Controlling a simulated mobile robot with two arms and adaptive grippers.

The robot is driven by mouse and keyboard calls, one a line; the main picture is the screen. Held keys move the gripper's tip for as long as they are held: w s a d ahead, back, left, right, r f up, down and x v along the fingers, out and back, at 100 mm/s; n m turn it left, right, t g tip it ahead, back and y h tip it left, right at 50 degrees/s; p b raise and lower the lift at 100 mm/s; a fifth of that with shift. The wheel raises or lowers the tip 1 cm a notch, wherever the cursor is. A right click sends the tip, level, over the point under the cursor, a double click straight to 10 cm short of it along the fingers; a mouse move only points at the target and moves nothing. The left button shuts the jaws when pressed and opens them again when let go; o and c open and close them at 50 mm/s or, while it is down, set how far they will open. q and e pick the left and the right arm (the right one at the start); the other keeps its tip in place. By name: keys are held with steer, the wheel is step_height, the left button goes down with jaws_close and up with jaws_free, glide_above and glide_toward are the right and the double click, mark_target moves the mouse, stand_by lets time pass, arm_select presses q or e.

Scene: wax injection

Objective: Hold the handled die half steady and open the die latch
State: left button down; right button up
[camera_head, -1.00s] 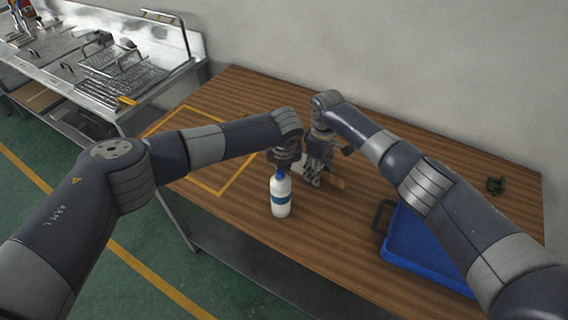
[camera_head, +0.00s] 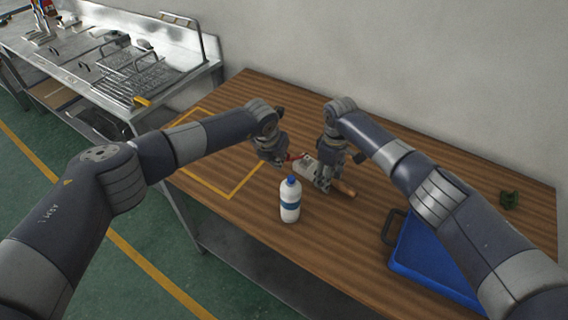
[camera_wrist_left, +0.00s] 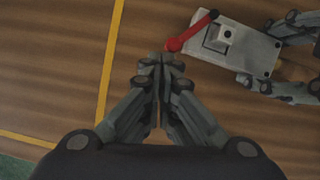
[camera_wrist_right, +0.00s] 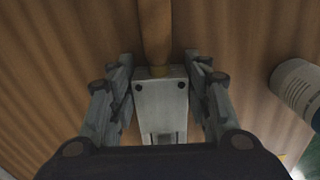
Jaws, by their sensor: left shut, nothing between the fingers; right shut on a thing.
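The metal die (camera_wrist_left: 243,45) lies on the wooden table with its red latch lever (camera_wrist_left: 192,32) at the left end in the left wrist view. The lever sticks out toward my left gripper. In the right wrist view the grey die block (camera_wrist_right: 160,103) has a wooden handle (camera_wrist_right: 156,30). My right gripper (camera_wrist_right: 160,78) is shut on the die, one finger on each side, near the handle end. My left gripper (camera_wrist_left: 161,60) is shut and empty, its fingertips close beside the red lever's outer end; I cannot tell if they touch. In the head view the die (camera_head: 306,171) shows between both grippers.
A white bottle with a blue cap (camera_head: 290,200) stands in front of the die. A blue tray (camera_head: 431,262) lies at the right, and a small green object (camera_head: 509,200) is near the back right. A yellow outlined area (camera_head: 228,190) on the table's left is mostly clear.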

arm_select(q)
steer(key=shift+w+a, duration=0.25)
steer(key=shift+w, duration=0.7)
steer(key=shift+w+a, duration=0.25)
steer(key=shift+w, duration=0.65)
steer(key=shift+s+d, duration=0.1)
